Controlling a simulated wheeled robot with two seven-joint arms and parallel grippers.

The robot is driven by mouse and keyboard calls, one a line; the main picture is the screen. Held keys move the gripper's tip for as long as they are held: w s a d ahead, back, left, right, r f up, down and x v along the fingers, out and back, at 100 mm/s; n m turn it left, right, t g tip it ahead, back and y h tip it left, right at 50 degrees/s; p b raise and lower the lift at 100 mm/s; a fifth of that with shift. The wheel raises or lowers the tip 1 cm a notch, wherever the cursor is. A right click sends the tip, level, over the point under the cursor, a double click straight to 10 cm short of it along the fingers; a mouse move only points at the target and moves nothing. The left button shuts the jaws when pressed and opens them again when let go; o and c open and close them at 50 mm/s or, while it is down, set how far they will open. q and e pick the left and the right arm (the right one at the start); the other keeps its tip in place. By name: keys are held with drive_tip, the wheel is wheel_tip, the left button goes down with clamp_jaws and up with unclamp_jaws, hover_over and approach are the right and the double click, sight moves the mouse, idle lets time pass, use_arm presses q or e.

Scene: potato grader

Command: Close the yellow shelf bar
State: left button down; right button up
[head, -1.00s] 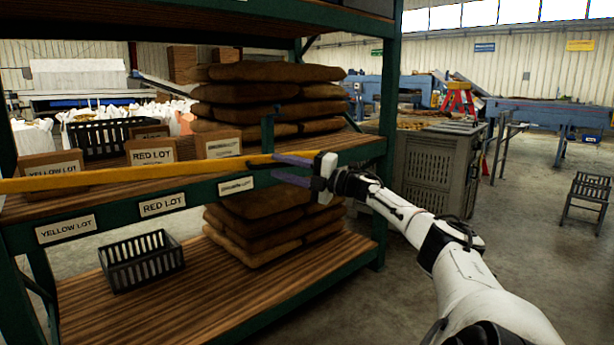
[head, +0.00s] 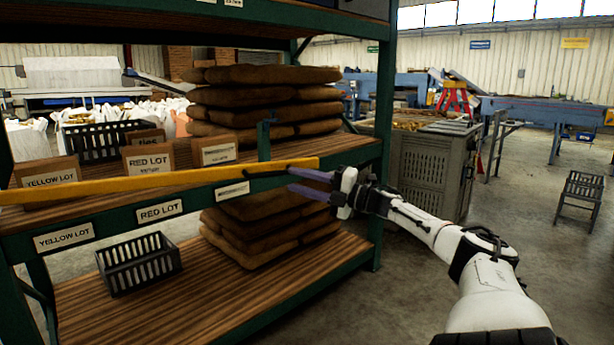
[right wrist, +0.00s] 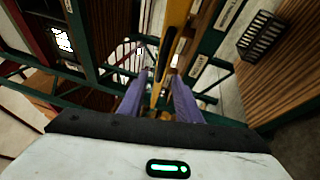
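The yellow shelf bar (head: 150,184) runs across the front of the green rack at the middle shelf, from the left picture edge to a free end below the potato sacks. A dark slot or handle shows near that end. The green upright bracket (head: 265,141) stands behind the bar. My right gripper (head: 306,182) is just below and right of the bar's end. In the right wrist view its purple fingers (right wrist: 158,100) are spread apart, with the yellow bar (right wrist: 178,20) lying between or just beyond them; contact cannot be told. My left gripper is not in view.
Brown sacks (head: 262,97) and lot boxes (head: 150,158) stand on the middle shelf (head: 352,150). A black crate (head: 139,263) sits on the lower shelf. A grey container (head: 432,172) stands behind my right arm. Floor at the right is mostly clear.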

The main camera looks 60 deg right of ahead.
drive_tip(key=shift+s+f+p, duration=0.2)
drive_tip(key=shift+s+p, duration=0.1)
drive_tip(key=shift+s, duration=0.7)
drive_tip(key=shift+f, duration=0.1)
